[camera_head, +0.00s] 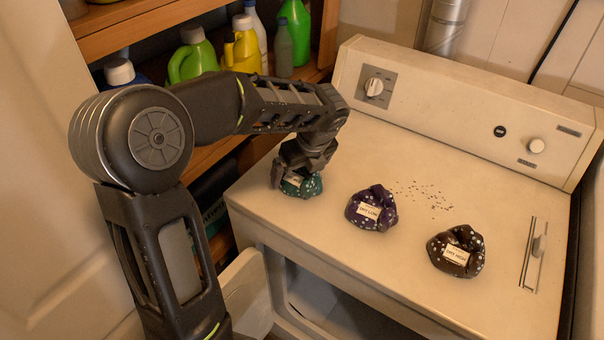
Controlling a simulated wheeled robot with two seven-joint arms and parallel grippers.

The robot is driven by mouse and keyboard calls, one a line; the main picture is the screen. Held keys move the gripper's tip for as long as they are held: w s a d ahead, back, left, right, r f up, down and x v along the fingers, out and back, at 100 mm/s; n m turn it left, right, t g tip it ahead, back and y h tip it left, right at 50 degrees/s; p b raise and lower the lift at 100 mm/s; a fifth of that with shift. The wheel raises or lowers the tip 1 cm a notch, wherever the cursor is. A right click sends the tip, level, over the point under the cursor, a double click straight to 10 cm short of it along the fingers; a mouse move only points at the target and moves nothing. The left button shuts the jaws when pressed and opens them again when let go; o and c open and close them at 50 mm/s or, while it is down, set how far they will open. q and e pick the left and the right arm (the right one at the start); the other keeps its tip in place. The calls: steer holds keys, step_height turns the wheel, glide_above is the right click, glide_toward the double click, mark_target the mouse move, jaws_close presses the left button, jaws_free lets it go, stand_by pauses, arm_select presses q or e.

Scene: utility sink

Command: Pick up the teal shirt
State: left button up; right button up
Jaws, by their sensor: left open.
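The teal shirt (307,187) is a crumpled bundle with light dots near the left front of the cream machine top. My left gripper (294,177) is right over it, pointing down, and hides its upper part. The jaws are open at the shirt; the fingertips are hard to make out, and I cannot tell whether they touch the cloth. My right gripper is not in view.
A purple bundle (371,209) and a dark brown bundle (455,251), both labelled, lie to the right on the machine top (400,150). Dark specks lie behind the purple one. The machine's door (247,290) hangs open below. A wooden shelf (150,22) with bottles stands at the left.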

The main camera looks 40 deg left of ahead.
mark_target(299, 170)
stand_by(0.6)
arm_select(q)
steer(key=c, duration=1.2)
steer(key=shift+o, duration=0.2)
steer(key=shift+r, duration=0.1)
step_height(299, 170, up, 10)
